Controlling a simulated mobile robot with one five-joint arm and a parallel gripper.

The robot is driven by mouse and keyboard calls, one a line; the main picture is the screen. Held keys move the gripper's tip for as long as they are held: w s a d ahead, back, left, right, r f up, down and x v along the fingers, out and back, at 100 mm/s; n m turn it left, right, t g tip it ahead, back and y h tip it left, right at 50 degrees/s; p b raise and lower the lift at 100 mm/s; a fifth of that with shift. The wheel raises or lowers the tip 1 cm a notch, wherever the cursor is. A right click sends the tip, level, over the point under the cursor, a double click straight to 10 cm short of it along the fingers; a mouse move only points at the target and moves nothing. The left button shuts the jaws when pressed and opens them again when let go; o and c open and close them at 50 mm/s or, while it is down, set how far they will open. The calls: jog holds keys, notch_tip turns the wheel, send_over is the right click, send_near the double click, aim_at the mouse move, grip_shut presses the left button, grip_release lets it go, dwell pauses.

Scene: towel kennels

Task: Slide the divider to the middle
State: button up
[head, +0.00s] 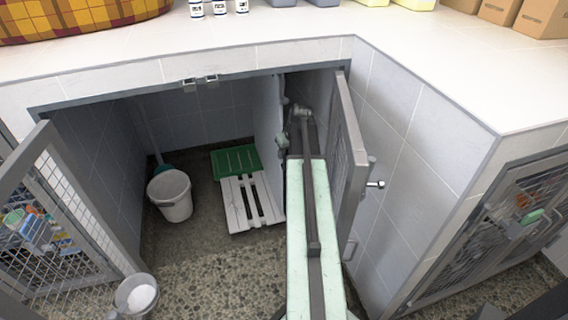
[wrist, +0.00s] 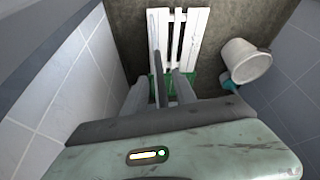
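The divider (head: 267,118) is a pale upright panel inside the open kennel, just right of the white slatted rack. In the wrist view a thin grey upright edge (wrist: 158,72), apparently the divider's, stands between the two fingers of my gripper (wrist: 160,90). The fingers are apart, with a small gap seen on each side of the edge, so I see no grip on it. In the head view my arm reaches into the kennel's right side, and the fingertips cannot be made out against the divider.
The white rack (head: 248,203) and a green slatted board (head: 236,160) lie on the floor. A white bucket (head: 170,196) stands at left. The open right door (head: 347,150) is close beside my arm. The left door (head: 62,215) is open, near a grey pail (head: 136,297).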

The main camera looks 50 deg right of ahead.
aim_at(285, 156)
jog(key=b+x, duration=0.3)
jog(key=x, duration=0.1)
jog(key=shift+f, duration=0.4)
jog(key=shift+w+r, duration=0.1)
jog(key=shift+r, duration=0.05)
grip_shut()
dwell(0.8)
